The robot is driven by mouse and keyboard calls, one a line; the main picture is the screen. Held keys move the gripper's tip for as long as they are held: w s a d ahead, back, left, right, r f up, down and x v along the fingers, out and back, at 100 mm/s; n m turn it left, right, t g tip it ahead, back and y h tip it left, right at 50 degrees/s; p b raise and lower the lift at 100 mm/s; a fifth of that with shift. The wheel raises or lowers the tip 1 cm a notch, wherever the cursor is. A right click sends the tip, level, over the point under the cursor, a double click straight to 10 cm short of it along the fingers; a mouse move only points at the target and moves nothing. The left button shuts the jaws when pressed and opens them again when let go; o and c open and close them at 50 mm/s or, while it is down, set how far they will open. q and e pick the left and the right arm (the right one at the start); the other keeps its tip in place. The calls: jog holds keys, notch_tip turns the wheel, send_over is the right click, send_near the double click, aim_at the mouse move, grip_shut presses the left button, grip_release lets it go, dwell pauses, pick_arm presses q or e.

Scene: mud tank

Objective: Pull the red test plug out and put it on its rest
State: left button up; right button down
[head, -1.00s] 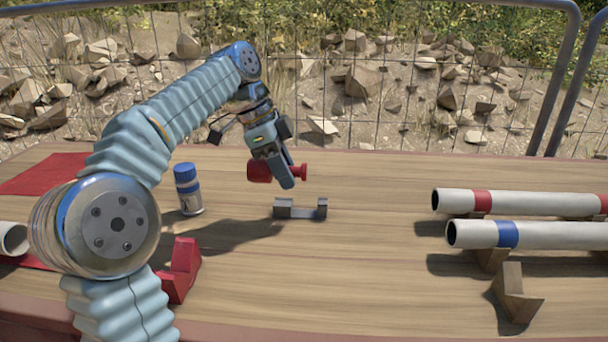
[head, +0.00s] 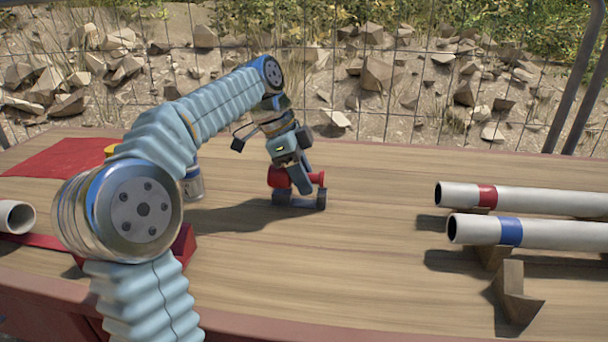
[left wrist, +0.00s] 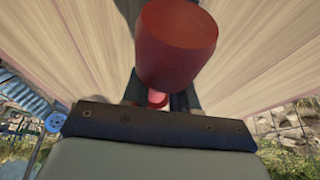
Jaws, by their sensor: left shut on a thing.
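The red test plug (head: 280,178) is held in my left gripper (head: 302,184), which is shut on its narrow middle. Its wide red end is at the left and its small flange at the right. The plug is right at the small grey rest (head: 295,200) on the table; I cannot tell whether it bears on it. In the left wrist view the wide end of the plug (left wrist: 177,42) fills the top middle, with its thin stem between the fingers, and it hides most of the rest. My right gripper is not in view.
Two pale pipes, one with a red band (head: 540,198) and one with a blue band (head: 550,233), lie on wooden blocks (head: 515,292) at the right. A blue-capped can (head: 193,184) stands partly hidden behind my left arm. The table's middle (head: 370,230) is clear.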

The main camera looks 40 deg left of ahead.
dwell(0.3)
pick_arm(q)
jog(key=shift+f+b, duration=0.35)
jog(key=shift+f, duration=0.15)
dwell(0.5)
jog(key=o, duration=1)
jog(key=p+v, duration=0.1)
jog(key=v, duration=1.2)
jog(key=shift+p, duration=0.4)
jog(key=shift+s+a+r, duration=0.15)
jog(key=shift+r, duration=0.25)
